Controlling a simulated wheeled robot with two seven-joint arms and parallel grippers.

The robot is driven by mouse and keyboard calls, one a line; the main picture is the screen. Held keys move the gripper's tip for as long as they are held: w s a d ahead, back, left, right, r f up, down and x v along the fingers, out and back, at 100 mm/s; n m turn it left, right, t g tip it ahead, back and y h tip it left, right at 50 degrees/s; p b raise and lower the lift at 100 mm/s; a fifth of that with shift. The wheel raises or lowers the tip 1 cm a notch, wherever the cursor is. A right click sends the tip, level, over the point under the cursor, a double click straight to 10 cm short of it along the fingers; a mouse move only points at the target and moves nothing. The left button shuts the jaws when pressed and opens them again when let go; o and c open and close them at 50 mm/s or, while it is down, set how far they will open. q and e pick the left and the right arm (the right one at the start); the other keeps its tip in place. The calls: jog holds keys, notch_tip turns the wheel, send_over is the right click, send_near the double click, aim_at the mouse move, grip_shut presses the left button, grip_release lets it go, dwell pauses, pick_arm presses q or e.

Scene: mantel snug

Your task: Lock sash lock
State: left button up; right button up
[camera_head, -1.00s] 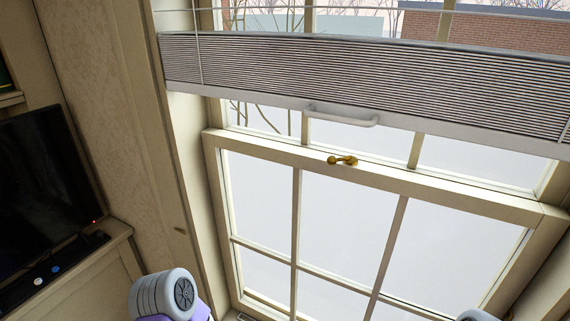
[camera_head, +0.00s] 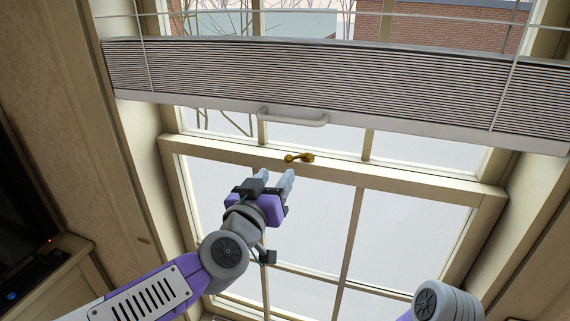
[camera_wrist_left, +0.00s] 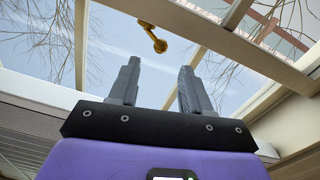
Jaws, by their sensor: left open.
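The brass sash lock (camera_head: 299,158) sits on the top rail of the lower window sash (camera_head: 420,182) in the head view. Its rounded end points left and its wider end right. My left gripper (camera_head: 276,179) is open and empty, just below the lock and apart from it. In the left wrist view the lock (camera_wrist_left: 153,38) shows beyond the two spread fingertips (camera_wrist_left: 160,65), above the gap between them. My right arm shows only as a link at the bottom right of the head view; its gripper is out of frame.
A pleated blind (camera_head: 330,85) with a white handle (camera_head: 292,118) hangs above the lock, across the upper sash. A dark screen (camera_head: 18,200) stands on a cabinet at the left. Window frame posts flank the sash.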

aim_at(287, 161)
pick_arm(q)
jog(key=x, duration=0.6)
jog(key=shift+w+d+f, duration=0.15)
jog(key=shift+w+d, duration=0.05)
jog(key=shift+w, duration=0.15)
jog(key=shift+c, duration=0.5)
grip_shut()
